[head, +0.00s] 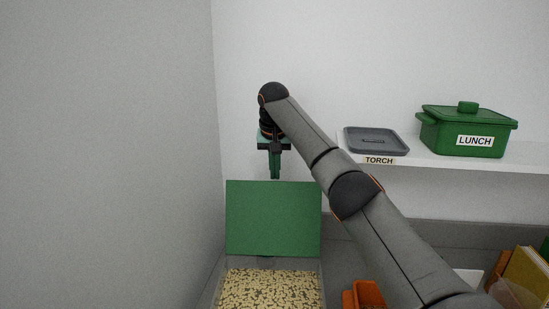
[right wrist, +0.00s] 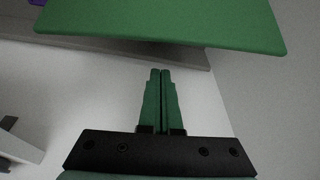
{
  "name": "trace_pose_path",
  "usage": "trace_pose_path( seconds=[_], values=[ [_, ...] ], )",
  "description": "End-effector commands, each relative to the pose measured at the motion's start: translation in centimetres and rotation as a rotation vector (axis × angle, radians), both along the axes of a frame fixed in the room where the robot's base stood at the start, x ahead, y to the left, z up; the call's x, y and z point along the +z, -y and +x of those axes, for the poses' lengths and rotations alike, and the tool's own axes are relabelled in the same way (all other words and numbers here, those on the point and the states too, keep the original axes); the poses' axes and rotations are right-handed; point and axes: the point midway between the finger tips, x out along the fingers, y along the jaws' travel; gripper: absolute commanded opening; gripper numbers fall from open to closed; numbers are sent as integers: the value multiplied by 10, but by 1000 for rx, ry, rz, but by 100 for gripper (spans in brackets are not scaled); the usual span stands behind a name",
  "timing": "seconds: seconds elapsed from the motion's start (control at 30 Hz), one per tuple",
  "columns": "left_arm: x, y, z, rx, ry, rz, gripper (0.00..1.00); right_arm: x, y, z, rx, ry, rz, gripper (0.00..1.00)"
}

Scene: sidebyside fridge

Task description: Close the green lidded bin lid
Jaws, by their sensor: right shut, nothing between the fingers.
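The bin's green lid (head: 273,218) stands raised at the back of a grey bin (head: 323,283) filled with pale pellets. In the right wrist view the green lid (right wrist: 170,22) spans the top of the picture, beyond my fingertips. My right gripper (head: 275,177) points down just behind the lid's top edge in the head view, with its tips near that edge. In the right wrist view my right gripper (right wrist: 160,72) has its green fingers together, with nothing between them. Whether the fingers touch the lid cannot be told. My left gripper is not in view.
A white shelf (head: 525,160) on the right holds a green box labelled LUNCH (head: 467,130) and a grey tray labelled TORCH (head: 376,140). An orange container (head: 367,295) and a yellow item (head: 530,275) are at lower right. A grey wall (head: 110,150) stands close on the left.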

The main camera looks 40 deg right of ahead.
Motion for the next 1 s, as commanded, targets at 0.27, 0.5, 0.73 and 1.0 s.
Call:
trace_pose_path(
  seconds=[0.27, 0.5, 0.73, 1.0],
  values=[
    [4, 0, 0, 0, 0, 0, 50, -29, 1, 1, 2, 4, -2, 0],
    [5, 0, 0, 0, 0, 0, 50, -21, -12, -12, 0, 2, -1, 0],
    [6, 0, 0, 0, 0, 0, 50, -18, -19, -19, 1, 1, 0, 0],
    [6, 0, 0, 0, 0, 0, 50, -18, -20, -19, 0, 0, 0, 0]
  ],
)
